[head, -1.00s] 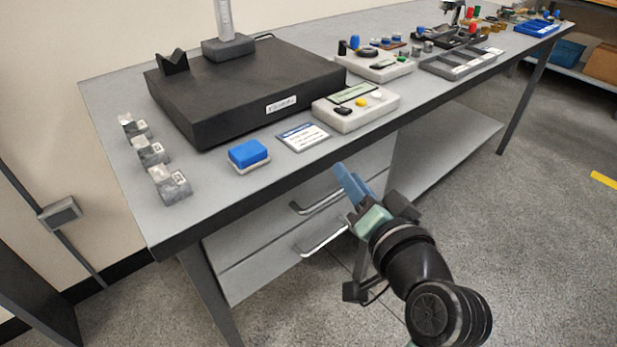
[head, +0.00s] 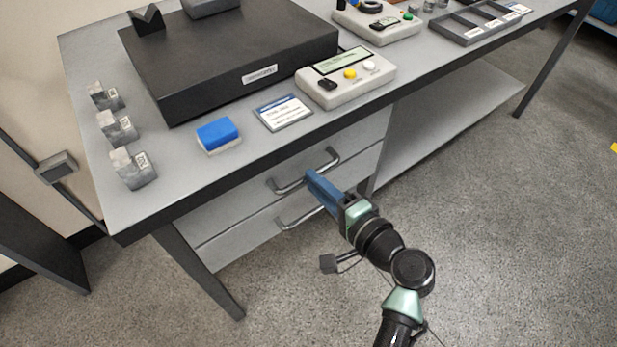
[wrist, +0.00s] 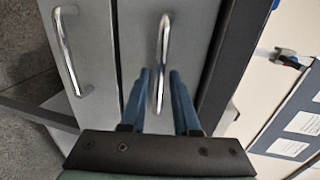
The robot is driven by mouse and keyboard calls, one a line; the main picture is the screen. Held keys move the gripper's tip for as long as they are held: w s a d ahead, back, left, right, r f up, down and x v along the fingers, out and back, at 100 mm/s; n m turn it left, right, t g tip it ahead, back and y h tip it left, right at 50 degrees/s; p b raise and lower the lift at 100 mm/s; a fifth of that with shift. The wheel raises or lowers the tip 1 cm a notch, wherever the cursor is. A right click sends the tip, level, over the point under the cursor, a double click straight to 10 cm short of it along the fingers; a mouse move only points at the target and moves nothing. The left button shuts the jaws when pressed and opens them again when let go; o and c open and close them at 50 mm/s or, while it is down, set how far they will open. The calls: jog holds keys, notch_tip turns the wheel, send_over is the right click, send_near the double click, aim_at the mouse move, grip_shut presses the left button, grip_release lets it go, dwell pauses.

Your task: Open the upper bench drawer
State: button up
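The upper bench drawer (head: 228,208) has a grey front under the bench top and looks closed. Its metal bar handle (head: 328,162) shows in the head view, partly hidden by my fingers. In the wrist view the upper handle (wrist: 163,45) lies between my two blue fingertips. My gripper (head: 312,176) is at the handle's middle; in the wrist view my gripper (wrist: 162,75) is open, with a gap visible on both sides of the bar. I cannot tell how deep the bar sits between the fingers.
The lower drawer's handle (head: 290,222) is just below; it also shows at left in the wrist view (wrist: 68,50). The bench's dark front edge (head: 215,178) overhangs the drawers. A bench leg (head: 205,275) stands at left. Floor before the drawers is clear.

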jog(key=shift+x, duration=1.55)
jog(key=shift+c, duration=0.2)
grip_shut()
